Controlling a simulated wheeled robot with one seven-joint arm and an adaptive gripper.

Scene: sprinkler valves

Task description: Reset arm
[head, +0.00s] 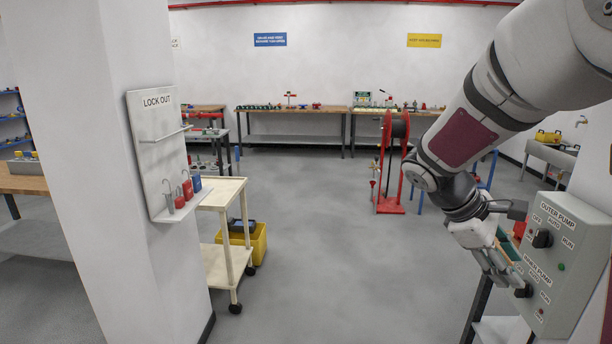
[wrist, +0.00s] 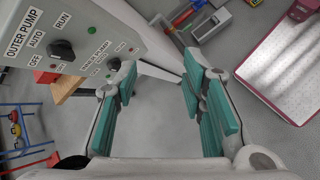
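My arm reaches down the right side of the head view. My gripper (head: 503,276) is beside the lower part of a grey pump panel (head: 570,262). In the wrist view my gripper (wrist: 158,75) is open, its teal-padded fingers wide apart with nothing between them. The panel carries an OUTER PUMP knob (wrist: 62,50) and an INNER PUMP knob (wrist: 114,65), both black. The inner knob is right by the left fingertip; I cannot tell whether they touch. The exact knob settings are unclear.
A lockout board (head: 158,155) with red padlocks hangs on the pillar at left. A cream cart (head: 228,190) and yellow bin (head: 257,245) stand beside it. A red reel stand (head: 390,165) is behind my arm. The middle floor is clear.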

